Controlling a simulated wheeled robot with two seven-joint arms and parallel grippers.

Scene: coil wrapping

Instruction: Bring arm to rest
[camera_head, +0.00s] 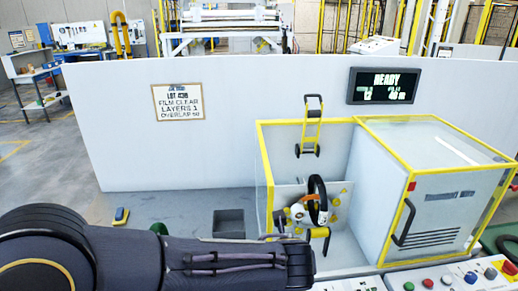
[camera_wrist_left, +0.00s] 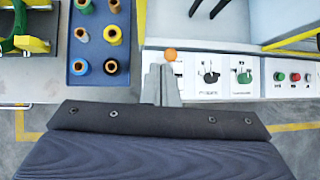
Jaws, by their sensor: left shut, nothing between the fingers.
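My left arm (camera_head: 150,262), in a dark sleeve, reaches in from the lower left in the head view and ends in front of the wrapping machine. Its fingers cannot be made out there. The wrapping machine (camera_head: 262,165) has a yellow frame, with a dark ring (camera_head: 317,199) standing inside. My right gripper is in neither view.
A blue tray (camera_wrist_left: 98,22) holds several film spools. A control panel (camera_head: 455,280) with buttons lies along the front right. A white wall (camera_head: 215,160) closes the back, with a display (camera_head: 383,86) reading READY.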

